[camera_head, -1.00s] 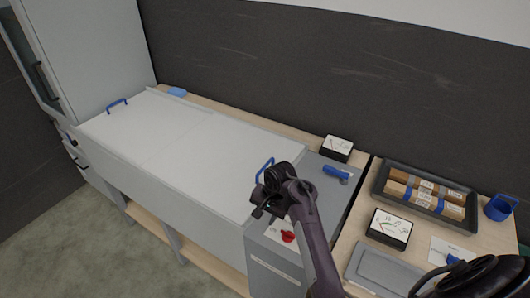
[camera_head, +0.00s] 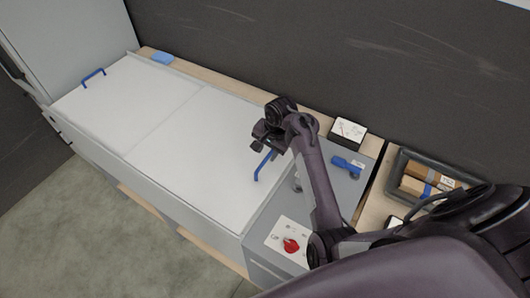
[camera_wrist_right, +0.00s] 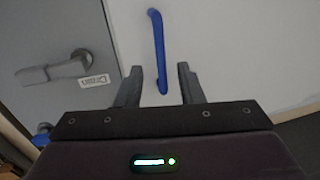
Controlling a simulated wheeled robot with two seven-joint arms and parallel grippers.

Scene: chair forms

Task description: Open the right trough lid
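The trough is long and white-grey, with its right lid (camera_head: 205,135) lying flat and closed. A blue bar handle (camera_head: 262,166) stands at the right end of this lid. It also shows in the right wrist view (camera_wrist_right: 157,45), running between and beyond the fingertips. My right gripper (camera_head: 262,143) is above the handle, pointing down at the lid. In the right wrist view my right gripper (camera_wrist_right: 158,82) is open, with its two fingers on either side of the handle's near end, not closed on it. My left gripper is out of view.
The left lid (camera_head: 105,95) lies flat with its own blue handle (camera_head: 93,77). Right of the trough, a grey panel has a red knob (camera_head: 291,245) and a blue lever (camera_head: 347,164). A meter (camera_head: 347,131) and a dark tray (camera_head: 404,160) stand further right. A dark wall runs behind.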

